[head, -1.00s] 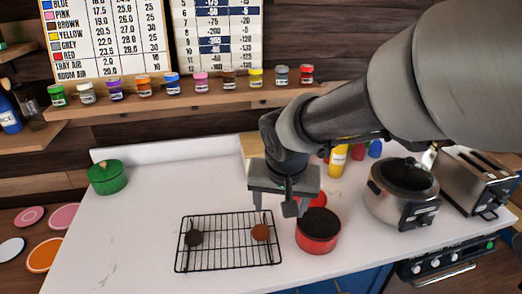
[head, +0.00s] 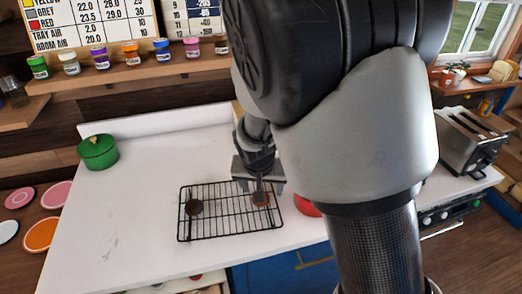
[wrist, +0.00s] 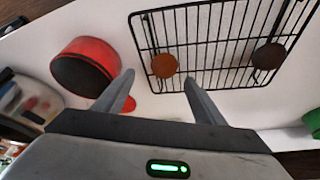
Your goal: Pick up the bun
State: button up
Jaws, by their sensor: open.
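Two round bun-like pieces lie on a black wire rack (head: 228,232). The orange-brown one (head: 261,200) is near the rack's right side in the head view, partly covered by my gripper (head: 258,188). The dark brown one (head: 194,207) is near the left side. In the wrist view, the orange-brown piece (wrist: 164,65) lies just beyond the tips of my open, empty gripper (wrist: 158,84), roughly in line with the gap. The dark piece (wrist: 268,56) is farther right there. I cannot tell the height gap exactly.
A red pot (wrist: 84,66) stands close beside the rack. A green lidded pot (head: 98,152) is at the counter's back left. A toaster (head: 470,140) stands at the right. The white counter left of the rack is clear.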

jog(key=shift+a+x, duration=0.2)
jog(key=shift+x, duration=1.3)
jog(key=shift+a+x, duration=0.2)
jog(key=shift+x, duration=1.3)
jog(key=shift+s, duration=0.2)
jog(key=c, duration=1.1)
